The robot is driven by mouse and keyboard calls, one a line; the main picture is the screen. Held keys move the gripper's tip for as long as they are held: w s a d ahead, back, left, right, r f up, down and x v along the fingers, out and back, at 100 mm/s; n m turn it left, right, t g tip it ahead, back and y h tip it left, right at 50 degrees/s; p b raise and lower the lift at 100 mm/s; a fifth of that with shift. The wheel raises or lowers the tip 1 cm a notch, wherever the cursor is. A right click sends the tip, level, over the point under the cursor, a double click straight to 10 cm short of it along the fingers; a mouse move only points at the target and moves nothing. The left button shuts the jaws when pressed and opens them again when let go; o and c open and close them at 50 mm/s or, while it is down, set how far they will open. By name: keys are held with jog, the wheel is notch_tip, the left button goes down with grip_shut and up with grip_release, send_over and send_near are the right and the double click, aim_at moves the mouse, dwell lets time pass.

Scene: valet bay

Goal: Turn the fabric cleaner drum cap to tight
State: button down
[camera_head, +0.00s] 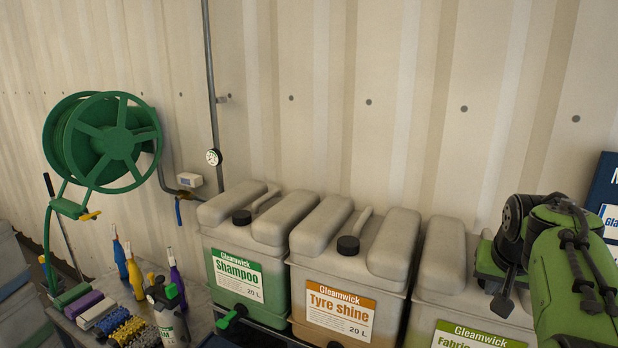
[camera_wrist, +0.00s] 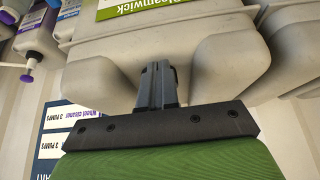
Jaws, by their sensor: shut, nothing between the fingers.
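The fabric cleaner drum (camera_head: 440,275) is a pale grey jug with a lime-green label (camera_head: 470,338) at the right of the head view, partly cut off and partly covered by my green and black arm. Its cap does not show in either view; my arm and gripper cover the middle of its top. In the wrist view, the pale drum (camera_wrist: 225,65) appears upside down, with its Gleamwick label at the top edge. My gripper (camera_wrist: 157,66) is shut and empty, with its fingers over the recess between the drum's two raised shoulders. I cannot tell whether they touch anything.
The shampoo drum (camera_head: 236,252) and tyre shine drum (camera_head: 345,285), both with black caps, stand in a row to the left. A bench with bottles and brushes (camera_head: 125,330) and a green hose reel (camera_head: 105,140) are further left. A corrugated wall (camera_head: 330,60) stands close behind.

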jog(key=shift+w+a, duration=0.1)
jog(key=shift+a, duration=0.1)
dwell(0.4)
notch_tip(320, 180, up, 6)
jog(key=p, duration=0.5)
jog(key=shift+s+a, duration=0.15)
jog(key=shift+s, duration=0.2)
